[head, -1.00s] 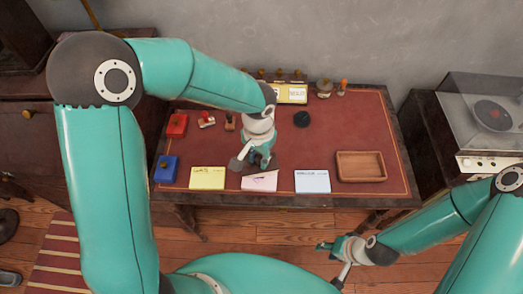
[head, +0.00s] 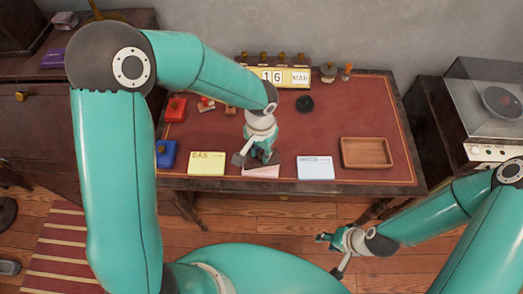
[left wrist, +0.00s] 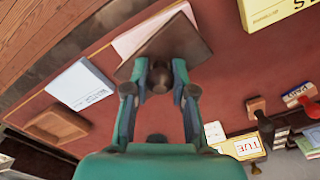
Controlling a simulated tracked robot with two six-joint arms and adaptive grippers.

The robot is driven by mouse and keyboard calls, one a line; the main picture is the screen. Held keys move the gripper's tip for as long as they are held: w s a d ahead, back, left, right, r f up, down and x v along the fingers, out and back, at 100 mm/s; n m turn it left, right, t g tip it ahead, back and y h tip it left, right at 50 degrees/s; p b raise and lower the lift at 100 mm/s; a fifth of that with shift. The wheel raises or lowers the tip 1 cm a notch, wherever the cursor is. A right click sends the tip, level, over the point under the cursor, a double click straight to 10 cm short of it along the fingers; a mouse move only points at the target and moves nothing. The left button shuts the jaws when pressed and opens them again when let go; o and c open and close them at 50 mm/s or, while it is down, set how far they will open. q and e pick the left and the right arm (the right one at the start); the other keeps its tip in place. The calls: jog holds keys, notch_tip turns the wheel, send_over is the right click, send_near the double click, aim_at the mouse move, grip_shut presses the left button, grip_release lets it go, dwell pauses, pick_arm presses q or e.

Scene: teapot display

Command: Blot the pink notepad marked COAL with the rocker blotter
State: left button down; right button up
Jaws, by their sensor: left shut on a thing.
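The pink notepad (head: 261,172) lies at the desk's front edge between a yellow and a pale blue notepad. My left gripper (head: 262,155) is over its far side and hides part of it; I cannot read its marking. In the left wrist view, my left gripper (left wrist: 160,84) is shut on the round knob of the rocker blotter (left wrist: 188,42). The blotter's brown block covers part of the pink notepad (left wrist: 135,40); I cannot tell whether they touch. My right gripper (head: 325,238) hangs low in front of the desk, too small to tell if open.
The yellow GAS notepad (head: 207,163) and pale blue notepad (head: 315,168) flank the pink one. A wooden tray (head: 342,153) is at right. Blue (head: 165,154) and red (head: 174,108) boxes are at left. A calendar (head: 285,76) stands behind; a dark round thing (head: 305,103) sits mid-desk.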

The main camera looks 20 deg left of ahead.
pick_arm(q)
jog(key=shift+f+b, duration=0.3)
jog(key=shift+b, duration=0.05)
dwell(0.7)
jog(key=shift+w+d, duration=0.1)
jog(key=shift+w+d+g+y+p, duration=0.25)
jog(key=shift+d+g+y+p, duration=0.3)
jog(key=shift+y, duration=0.45)
jog(key=shift+a+b, duration=0.15)
jog(key=shift+b, duration=0.15)
jog(key=shift+s+a+f+t+h+b, duration=0.1)
jog(key=shift+s+a+t+h+b, duration=0.15)
jog(key=shift+h+b, duration=0.35)
jog(key=shift+s+a+b, duration=0.1)
jog(key=shift+a+b, duration=0.05)
jog(key=shift+b, duration=0.25)
jog(key=shift+s+a+f+t+h+b, duration=0.15)
jog(key=shift+t+h+b, duration=0.15)
jog(key=shift+h, duration=0.2)
